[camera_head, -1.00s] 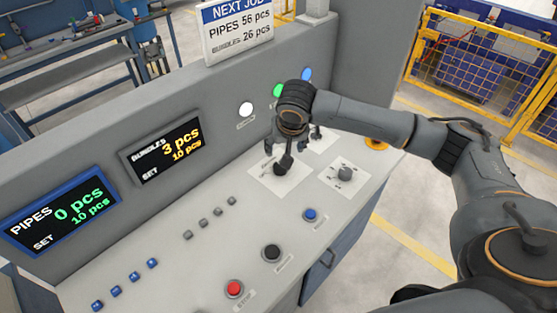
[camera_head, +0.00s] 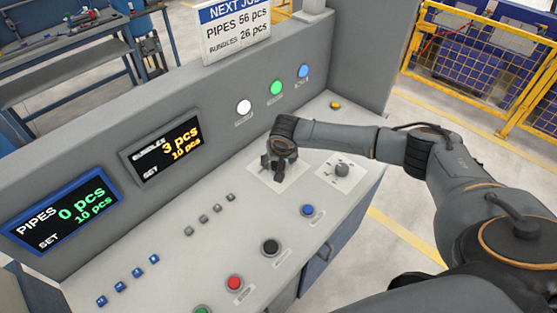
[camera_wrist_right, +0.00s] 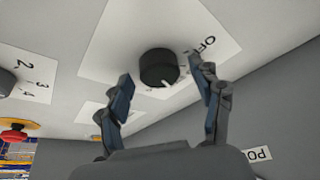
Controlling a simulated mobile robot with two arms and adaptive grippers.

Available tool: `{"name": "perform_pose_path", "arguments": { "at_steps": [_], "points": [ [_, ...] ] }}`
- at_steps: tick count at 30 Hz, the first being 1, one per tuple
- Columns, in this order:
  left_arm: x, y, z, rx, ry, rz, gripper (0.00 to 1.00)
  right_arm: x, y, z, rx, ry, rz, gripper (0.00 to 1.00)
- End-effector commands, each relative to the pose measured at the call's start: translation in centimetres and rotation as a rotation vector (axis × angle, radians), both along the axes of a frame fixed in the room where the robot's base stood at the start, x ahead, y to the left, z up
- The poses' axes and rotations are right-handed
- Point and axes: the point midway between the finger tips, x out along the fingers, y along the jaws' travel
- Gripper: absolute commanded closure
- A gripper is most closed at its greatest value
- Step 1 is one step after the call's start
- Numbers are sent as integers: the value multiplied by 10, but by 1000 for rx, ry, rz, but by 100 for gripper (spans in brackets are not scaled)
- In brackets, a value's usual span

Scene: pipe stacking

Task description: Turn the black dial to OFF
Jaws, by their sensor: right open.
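The black dial (camera_wrist_right: 158,68) sits on a white label plate (camera_wrist_right: 105,45) in the right wrist view. Its white pointer mark faces the bottom of the picture, slightly right, and not toward the word OFF at upper right. My right gripper (camera_wrist_right: 162,70) is open, one finger on each side of the dial, with visible gaps, so it does not appear to touch it. In the head view my right gripper (camera_head: 279,166) is low over the same plate (camera_head: 262,176) and mostly hides the dial. My left gripper is not in view.
A grey dial (camera_head: 342,170) on its own plate is just right of the gripper. Blue (camera_head: 308,210), black (camera_head: 270,247) and red (camera_head: 234,283) buttons line the front. The panel's upright back wall (camera_head: 215,125) with lamps rises behind.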

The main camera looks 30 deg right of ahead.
Motion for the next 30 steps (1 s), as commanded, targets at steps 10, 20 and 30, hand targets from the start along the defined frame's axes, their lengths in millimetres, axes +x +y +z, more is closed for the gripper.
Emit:
{"name": "perform_pose_path", "arguments": {
  "at_steps": [10,20,30],
  "points": [
    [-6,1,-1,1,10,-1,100,0,0,0,0,0,0,85],
    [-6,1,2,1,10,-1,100,0,-1,1,1,1,30,89],
    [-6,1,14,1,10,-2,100,-1,-2,1,3,3,239,89]
  ]
}}
